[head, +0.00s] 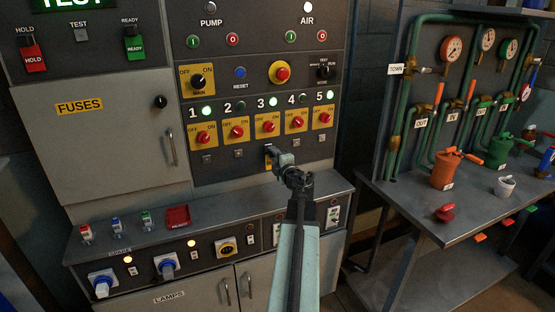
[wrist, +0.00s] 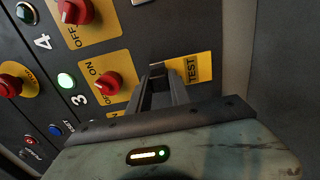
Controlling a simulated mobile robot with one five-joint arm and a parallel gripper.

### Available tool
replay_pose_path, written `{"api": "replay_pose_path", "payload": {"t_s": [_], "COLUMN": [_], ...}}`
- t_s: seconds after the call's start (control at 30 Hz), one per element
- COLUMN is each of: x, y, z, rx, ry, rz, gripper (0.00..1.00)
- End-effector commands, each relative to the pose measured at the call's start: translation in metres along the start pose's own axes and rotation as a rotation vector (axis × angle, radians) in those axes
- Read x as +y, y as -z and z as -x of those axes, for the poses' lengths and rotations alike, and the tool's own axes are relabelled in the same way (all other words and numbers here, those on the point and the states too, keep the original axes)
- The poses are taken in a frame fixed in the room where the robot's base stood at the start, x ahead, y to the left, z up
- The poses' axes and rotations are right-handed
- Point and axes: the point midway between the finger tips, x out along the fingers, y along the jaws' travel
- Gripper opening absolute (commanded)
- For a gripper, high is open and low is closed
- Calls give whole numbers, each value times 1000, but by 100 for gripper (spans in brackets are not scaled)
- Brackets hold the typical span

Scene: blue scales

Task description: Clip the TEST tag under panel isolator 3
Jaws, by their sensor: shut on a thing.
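My gripper (head: 273,156) reaches up to the panel just below isolator 3 (head: 268,126), a red knob on a yellow OFF/ON plate with a lit lamp above. My gripper (wrist: 160,78) is shut on the yellow TEST tag (wrist: 190,68), which shows black lettering in the wrist view. A sliver of the tag (head: 267,149) shows in the head view. Isolator 3 also shows in the wrist view (wrist: 107,83), beside the fingertips.
Small square mounts sit under the other isolators, such as the one under isolator 4 (head: 297,146). A grey ledge (head: 225,195) juts out below the panel, with a red tray (head: 178,217) on it. A bench (head: 400,195) with pipes and cans stands at right.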

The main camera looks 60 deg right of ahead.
Motion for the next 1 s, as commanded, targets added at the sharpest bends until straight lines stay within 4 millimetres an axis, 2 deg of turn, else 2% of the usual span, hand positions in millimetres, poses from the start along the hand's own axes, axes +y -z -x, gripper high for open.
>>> {"api": "replay_pose_path", "payload": {"t_s": [0.2,1.0], "x": [0,0], "y": [0,2], "z": [-14,-15], "rx": [-1,1], "ry": [0,-4], "rz": [0,0], "gripper": [0,0]}}
